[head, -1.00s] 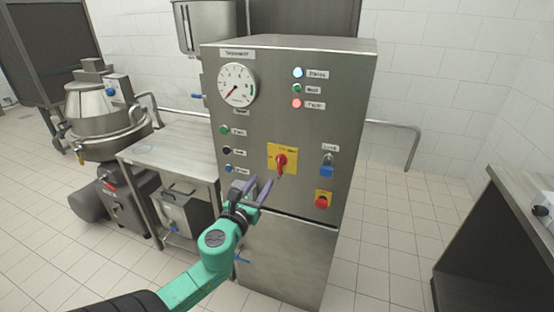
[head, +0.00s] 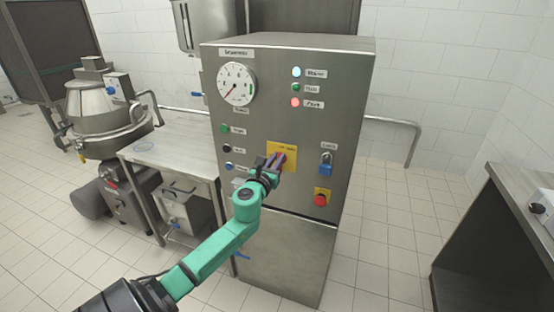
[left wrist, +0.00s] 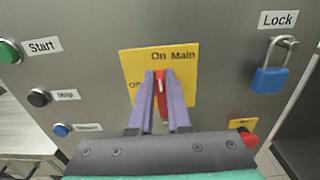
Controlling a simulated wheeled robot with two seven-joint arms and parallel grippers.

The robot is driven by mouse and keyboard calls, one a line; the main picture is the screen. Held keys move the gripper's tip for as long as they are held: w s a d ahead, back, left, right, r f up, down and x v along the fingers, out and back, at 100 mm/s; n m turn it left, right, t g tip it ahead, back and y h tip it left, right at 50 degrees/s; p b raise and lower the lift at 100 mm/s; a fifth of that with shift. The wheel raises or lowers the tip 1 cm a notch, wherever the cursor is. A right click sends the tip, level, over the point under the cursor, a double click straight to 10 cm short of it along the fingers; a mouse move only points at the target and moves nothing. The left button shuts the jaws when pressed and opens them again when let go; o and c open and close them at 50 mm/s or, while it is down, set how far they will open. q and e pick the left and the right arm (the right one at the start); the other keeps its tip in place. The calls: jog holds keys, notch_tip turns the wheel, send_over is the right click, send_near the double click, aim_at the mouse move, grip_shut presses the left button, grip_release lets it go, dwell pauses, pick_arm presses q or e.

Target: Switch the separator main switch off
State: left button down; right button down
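The separator main switch is a red rotary handle (left wrist: 161,92) on a yellow plate (left wrist: 132,64) in the front of a steel cabinet. The handle points up towards the "On" and "Main" lettering. My left gripper (head: 276,160) is at the switch. In the left wrist view its two purple fingers (left wrist: 161,88) are on either side of the handle, close against it. They hide part of the handle and the "Off" label. In the head view the gripper covers most of the handle. My right gripper is not in view.
A blue padlock (left wrist: 270,79) hangs right of the switch, with a red emergency button (head: 321,200) below it. Start (left wrist: 10,51), stop (left wrist: 39,97) and another button (left wrist: 61,130) are on the left. A steel table (head: 170,143) stands beside the cabinet (head: 345,95).

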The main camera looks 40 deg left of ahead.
pick_arm(q)
jog(key=shift+n, duration=0.4)
jog(key=n, duration=0.5)
jog(key=a+f+n+b, duration=0.1)
jog(key=n, duration=0.5)
jog(key=f+n, duration=0.1)
jog(key=n, duration=0.5)
jog(key=shift+s+a, duration=0.3)
jog(key=shift+a, duration=0.1)
dwell(0.4)
jog(key=c, duration=0.9)
grip_release()
jog(key=shift+o, duration=0.2)
